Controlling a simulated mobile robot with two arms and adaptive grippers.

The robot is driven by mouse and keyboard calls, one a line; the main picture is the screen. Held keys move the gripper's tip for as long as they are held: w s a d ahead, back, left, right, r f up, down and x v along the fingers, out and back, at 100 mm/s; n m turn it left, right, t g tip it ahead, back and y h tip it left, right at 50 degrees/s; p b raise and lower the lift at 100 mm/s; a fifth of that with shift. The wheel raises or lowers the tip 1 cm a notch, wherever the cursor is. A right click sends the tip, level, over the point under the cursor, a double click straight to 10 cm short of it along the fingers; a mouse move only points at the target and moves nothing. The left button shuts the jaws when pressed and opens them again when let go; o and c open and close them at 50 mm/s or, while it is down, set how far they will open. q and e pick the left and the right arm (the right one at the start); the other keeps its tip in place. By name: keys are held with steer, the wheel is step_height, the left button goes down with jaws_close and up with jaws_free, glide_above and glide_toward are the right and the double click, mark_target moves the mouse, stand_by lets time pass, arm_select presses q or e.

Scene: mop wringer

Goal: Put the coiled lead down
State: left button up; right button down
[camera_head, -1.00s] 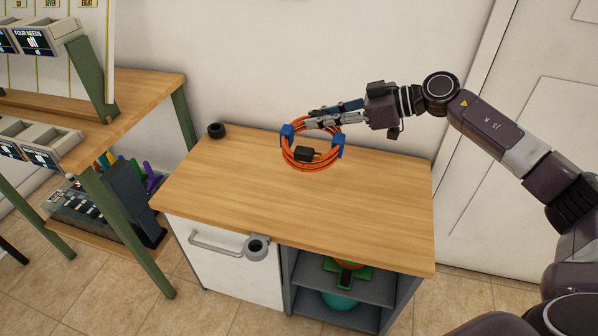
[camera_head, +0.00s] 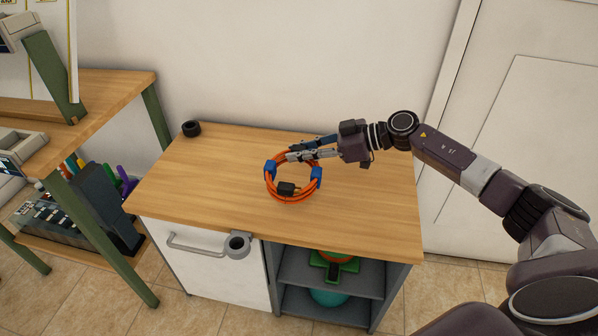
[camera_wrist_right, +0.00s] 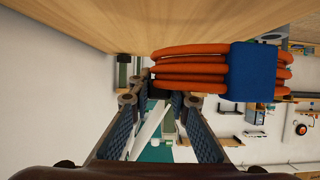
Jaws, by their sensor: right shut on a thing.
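The coiled lead (camera_head: 275,194) is an orange ring of cable with blue straps and a black plug at its front. It is over the middle of the wooden worktop (camera_head: 215,190). My right gripper (camera_head: 292,157) is shut on the far side of the coil. In the right wrist view, the coil (camera_wrist_right: 190,67) with a blue strap shows close to the worktop (camera_wrist_right: 105,20); I cannot tell whether it touches. The right gripper's fingers (camera_wrist_right: 158,103) reach towards the coil there. My left gripper is not in view.
A small black ring (camera_head: 191,129) stands at the worktop's back left corner. A green-legged bench (camera_head: 115,95) stands at the left. The worktop is clear around the coil.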

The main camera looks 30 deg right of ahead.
mark_target(299, 180)
steer(key=shift+f, duration=0.1)
step_height(299, 180, down, 6)
steer(key=shift+r+b, duration=0.2)
steer(key=shift+b, duration=0.8)
steer(key=c, duration=1.8)
jaws_free()
steer(key=shift+f, duration=0.15)
